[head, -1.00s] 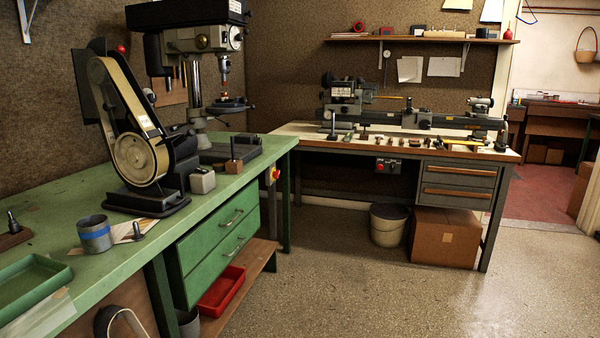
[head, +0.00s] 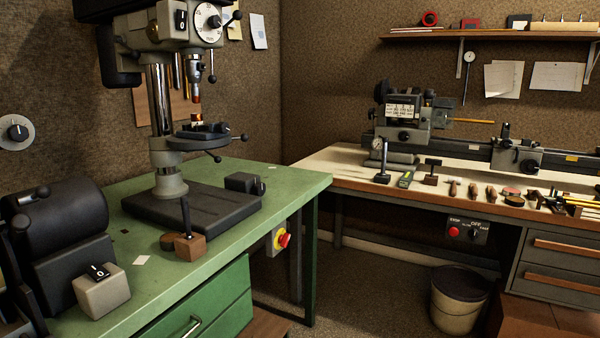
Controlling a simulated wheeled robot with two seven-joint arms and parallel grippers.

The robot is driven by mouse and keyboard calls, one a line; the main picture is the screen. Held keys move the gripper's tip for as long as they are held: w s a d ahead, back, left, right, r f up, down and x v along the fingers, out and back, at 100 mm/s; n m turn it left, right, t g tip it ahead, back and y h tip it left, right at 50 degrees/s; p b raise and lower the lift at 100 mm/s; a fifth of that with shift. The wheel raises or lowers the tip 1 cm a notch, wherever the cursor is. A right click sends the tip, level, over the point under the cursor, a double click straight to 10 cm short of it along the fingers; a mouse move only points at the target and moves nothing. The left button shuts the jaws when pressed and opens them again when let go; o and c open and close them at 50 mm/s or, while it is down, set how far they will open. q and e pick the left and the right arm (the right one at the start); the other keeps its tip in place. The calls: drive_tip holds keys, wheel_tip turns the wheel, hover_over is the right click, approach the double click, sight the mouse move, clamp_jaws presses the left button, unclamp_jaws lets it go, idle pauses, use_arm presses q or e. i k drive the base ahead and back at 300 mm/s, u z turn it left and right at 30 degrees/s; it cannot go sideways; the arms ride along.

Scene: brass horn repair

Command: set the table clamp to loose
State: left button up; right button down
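The drill press (head: 160,100) stands on the green bench, with a bright round column and a dark base plate (head: 190,215). Its small round work table (head: 190,138) is held on the column, with a dark block on top. A short lever with a black knob (head: 217,159) sticks out under the table, and another knob (head: 244,138) shows at its right. Which of them is the table clamp, and whether it is tight or loose, I cannot tell. Neither of my grippers is in view.
The green bench (head: 290,178) carries a wooden block (head: 190,246) with an upright tool, a dark block (head: 245,182) and a grey switch box (head: 101,291). A red emergency knob (head: 284,240) sits at its right side. A lathe bench (head: 350,170) stands behind, with floor between.

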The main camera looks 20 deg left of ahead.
sight(218, 159)
drive_tip(key=i, duration=2.85)
drive_tip(key=u, duration=0.8)
drive_tip(key=i, duration=0.45)
drive_tip(key=u, duration=3)
